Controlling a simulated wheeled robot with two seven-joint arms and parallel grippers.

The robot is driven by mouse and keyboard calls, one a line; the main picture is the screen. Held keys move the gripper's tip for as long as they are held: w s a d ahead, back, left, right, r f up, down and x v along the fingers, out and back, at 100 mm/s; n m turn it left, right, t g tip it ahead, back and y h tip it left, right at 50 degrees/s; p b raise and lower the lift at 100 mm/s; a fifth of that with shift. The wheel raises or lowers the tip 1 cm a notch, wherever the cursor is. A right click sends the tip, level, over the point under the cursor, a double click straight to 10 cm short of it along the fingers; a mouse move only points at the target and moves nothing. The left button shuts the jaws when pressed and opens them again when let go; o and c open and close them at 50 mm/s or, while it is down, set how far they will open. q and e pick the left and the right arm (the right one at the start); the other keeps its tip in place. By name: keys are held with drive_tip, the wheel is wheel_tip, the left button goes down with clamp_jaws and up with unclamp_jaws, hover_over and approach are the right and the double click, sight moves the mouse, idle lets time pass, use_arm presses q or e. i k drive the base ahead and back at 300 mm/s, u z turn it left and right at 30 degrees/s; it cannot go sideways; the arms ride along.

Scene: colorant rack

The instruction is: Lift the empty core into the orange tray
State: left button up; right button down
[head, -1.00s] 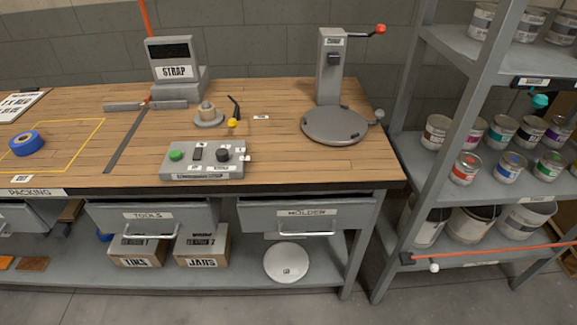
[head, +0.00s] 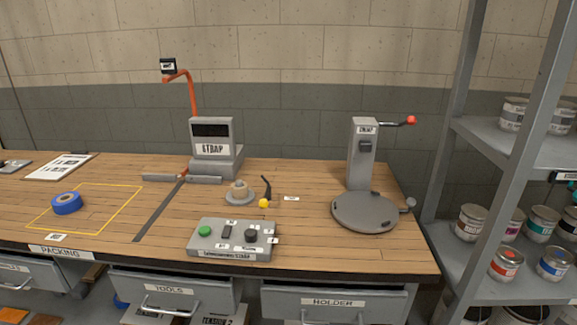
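A small tan ring, which looks like the core (head: 239,187), sits on a round grey base on the wooden workbench (head: 300,175), just left of a black lever with a yellow knob (head: 264,203). I cannot tell whether it is empty. No orange tray is clearly visible; a flat orange piece (head: 12,313) shows at the bottom left, below the bench, cut by the picture edge. Neither of my grippers is in view.
A grey control box (head: 232,250) stands in front of the core. The STRAP machine (head: 212,150) is behind it, the clamp stand (head: 362,155) to the right. A blue tape roll (head: 66,203) lies at left. A shelf of paint cans (head: 490,145) stands right.

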sight(242, 192)
drive_tip(key=u, duration=2.35)
drive_tip(key=i, duration=1.35)
drive_tip(key=z, duration=1.6)
